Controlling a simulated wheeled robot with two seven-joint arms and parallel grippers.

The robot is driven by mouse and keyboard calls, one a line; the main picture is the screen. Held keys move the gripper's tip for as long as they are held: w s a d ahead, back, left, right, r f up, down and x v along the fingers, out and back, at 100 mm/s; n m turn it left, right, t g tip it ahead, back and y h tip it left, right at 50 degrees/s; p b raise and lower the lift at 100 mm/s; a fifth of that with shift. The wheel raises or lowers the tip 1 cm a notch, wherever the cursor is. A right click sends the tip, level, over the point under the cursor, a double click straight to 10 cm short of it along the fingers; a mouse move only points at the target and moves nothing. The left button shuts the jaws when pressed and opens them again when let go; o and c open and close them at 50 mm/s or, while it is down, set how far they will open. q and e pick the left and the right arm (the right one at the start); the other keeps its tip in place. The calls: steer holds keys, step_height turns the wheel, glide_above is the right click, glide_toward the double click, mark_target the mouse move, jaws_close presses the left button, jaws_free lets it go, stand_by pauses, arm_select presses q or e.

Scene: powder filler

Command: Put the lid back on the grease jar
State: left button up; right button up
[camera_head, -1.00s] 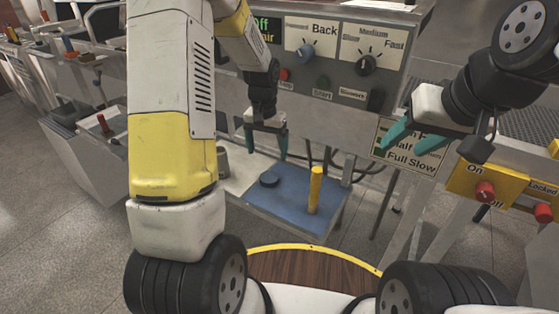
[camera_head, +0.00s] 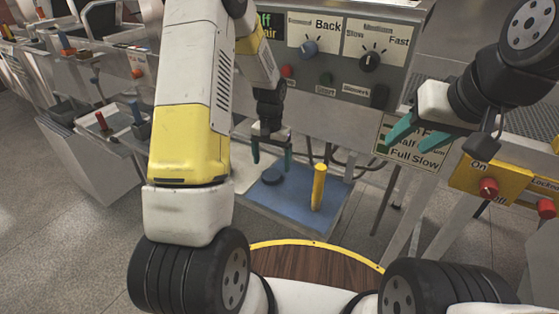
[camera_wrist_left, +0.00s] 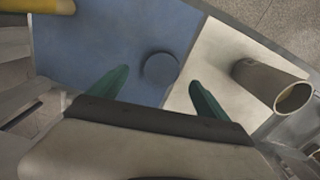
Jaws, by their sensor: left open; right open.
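The lid, a dark blue-grey round disc (camera_head: 272,176), lies flat on a blue mat (camera_head: 296,204). It also shows in the left wrist view (camera_wrist_left: 160,68). My left gripper (camera_head: 271,158) is open and empty above the lid, its green fingers pointing down. In the left wrist view the lid appears between and just beyond the fingertips (camera_wrist_left: 159,78). An open grey cylinder, seemingly the grease jar (camera_wrist_left: 272,85), stands on the pale surface beside the mat; my left arm hides it in the head view. My right gripper (camera_head: 412,158) is open and empty at the right.
A yellow cylinder (camera_head: 318,187) stands upright on the mat, right of the lid. Behind is a control panel (camera_head: 345,62) with knobs and buttons. The mat between lid and yellow cylinder is clear.

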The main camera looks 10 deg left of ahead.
mark_target(271, 174)
arm_select(q)
steer(key=f, duration=0.5)
steer(key=shift+w+a+f, duration=0.1)
steer(key=shift+w+a, duration=0.05)
steer(key=shift+w, duration=0.1)
steer(key=c, duration=1.5)
steer(key=shift+r, duration=0.65)
step_height(271, 174, up, 2)
steer(key=shift+s+d+r, duration=0.25)
steer(key=shift+s+d, duration=0.1)
steer(key=shift+s, duration=0.3)
steer(key=s+d, duration=0.2)
steer(key=s, duration=0.2)
steer(key=s+d, duration=0.2)
steer(key=s, duration=0.2)
steer(key=s+d+r, duration=0.1)
steer(key=s+d, duration=0.1)
steer(key=s, duration=0.3)
steer(key=shift+d+r, duration=0.1)
steer(key=shift+d, duration=0.15)
